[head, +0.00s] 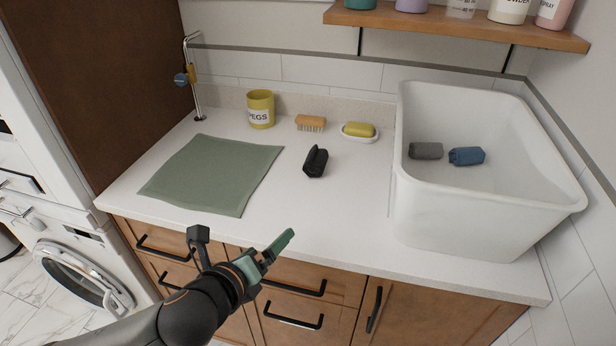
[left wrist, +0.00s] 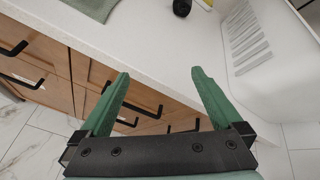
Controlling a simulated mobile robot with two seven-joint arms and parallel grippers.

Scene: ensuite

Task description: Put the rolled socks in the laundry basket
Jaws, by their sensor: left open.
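A black pair of rolled socks (head: 316,161) lies on the white counter, left of the basket; its end also shows at the top of the left wrist view (left wrist: 182,7). The white laundry basket (head: 412,215) stands at the right end of the counter. Inside it lie a grey roll (head: 426,151) and a blue roll (head: 467,156). My left gripper (head: 286,241) is in front of the counter's front edge, apart from the black socks. In the left wrist view its green fingers (left wrist: 158,78) are spread with nothing between them. My right gripper is not in view.
A green cloth (head: 213,174) lies flat on the left of the counter. A yellow pegs pot (head: 261,109), a brush (head: 310,123) and a soap dish (head: 360,138) stand along the back. A shelf of bottles (head: 450,27) hangs above. The counter in front of the socks is clear.

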